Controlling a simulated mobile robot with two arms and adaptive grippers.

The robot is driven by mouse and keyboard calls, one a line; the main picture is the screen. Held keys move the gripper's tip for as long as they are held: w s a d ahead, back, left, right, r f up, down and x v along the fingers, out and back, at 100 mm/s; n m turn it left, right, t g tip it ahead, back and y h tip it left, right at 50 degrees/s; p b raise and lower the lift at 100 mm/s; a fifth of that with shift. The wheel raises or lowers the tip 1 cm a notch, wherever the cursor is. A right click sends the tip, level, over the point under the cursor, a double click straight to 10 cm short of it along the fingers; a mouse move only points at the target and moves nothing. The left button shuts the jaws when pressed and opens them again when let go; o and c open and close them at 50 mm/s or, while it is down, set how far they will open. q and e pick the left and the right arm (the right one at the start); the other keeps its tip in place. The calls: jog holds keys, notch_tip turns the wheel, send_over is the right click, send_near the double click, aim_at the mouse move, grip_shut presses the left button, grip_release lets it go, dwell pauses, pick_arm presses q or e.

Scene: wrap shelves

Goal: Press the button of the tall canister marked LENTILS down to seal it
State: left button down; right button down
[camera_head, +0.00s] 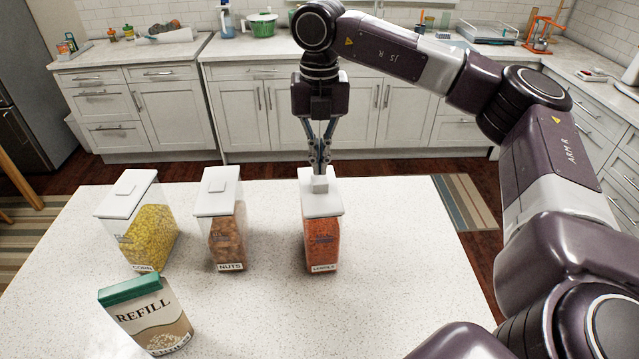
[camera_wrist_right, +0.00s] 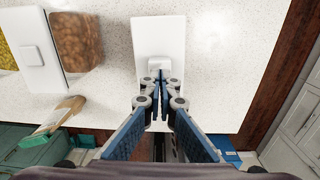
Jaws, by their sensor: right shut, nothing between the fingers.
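The tall clear canister marked LENTILS (camera_head: 322,240) stands upright on the white counter, filled with orange-red lentils. Its white lid (camera_head: 322,206) carries a square white button (camera_head: 320,186) that stands up from the lid. The lid (camera_wrist_right: 158,35) and button (camera_wrist_right: 159,63) also show in the right wrist view. My right gripper (camera_head: 319,170) is shut and empty, pointing down just above the button. Its fingertips (camera_wrist_right: 160,80) partly cover the button's near side in the wrist view. I cannot tell whether they touch it. My left gripper is not in view.
To the left stand a canister marked NUTS (camera_head: 227,240) and one marked CORN (camera_head: 150,235), both with white lids. A REFILL box with a green top (camera_head: 148,315) is in front of them. The counter (camera_head: 400,270) is clear right of LENTILS.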

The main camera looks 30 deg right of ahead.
aim_at(320, 179)
jog(key=shift+f, duration=0.2)
dwell(0.5)
jog(key=shift+f+b, duration=1.6)
jog(key=shift+f, duration=0.45)
jog(key=shift+r+p, duration=2.65)
jog(key=shift+r, duration=1.2)
